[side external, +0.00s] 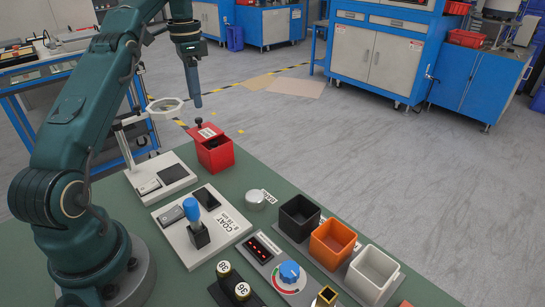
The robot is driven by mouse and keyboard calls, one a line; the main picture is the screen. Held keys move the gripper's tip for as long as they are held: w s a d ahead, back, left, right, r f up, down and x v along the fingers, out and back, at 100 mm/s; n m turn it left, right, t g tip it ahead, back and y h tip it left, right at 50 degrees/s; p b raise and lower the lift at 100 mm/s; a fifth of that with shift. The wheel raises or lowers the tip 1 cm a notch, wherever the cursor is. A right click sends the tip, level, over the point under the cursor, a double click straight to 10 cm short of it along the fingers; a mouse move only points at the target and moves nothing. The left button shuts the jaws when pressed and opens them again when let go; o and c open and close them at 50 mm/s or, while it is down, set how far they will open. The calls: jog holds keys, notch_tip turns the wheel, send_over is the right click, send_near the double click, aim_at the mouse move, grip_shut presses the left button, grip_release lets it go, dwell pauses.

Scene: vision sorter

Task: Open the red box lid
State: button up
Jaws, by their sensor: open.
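The red box (215,155) stands near the far edge of the green table. Its lid (204,132) has a small dark knob (199,121) and a white label; the lid looks tilted or shifted on the box, and I cannot tell exactly how it sits. My gripper (197,103) hangs pointing down just above the knob, apart from it. It is open and looks empty, seen edge-on so the gap between the fingers does not show.
A stand with a ring (165,106) is close on the left of the box. A blue-topped plunger (193,210) on a white plate, a silver knob (255,198), and black (299,217), orange (332,242) and white (372,275) bins stand nearer. Green table (240,174) is bare beside the box.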

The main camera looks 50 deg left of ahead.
aim_at(198, 118)
jog(key=shift+f, duration=2.55)
grip_shut()
jog(key=shift+s+a, duration=0.1)
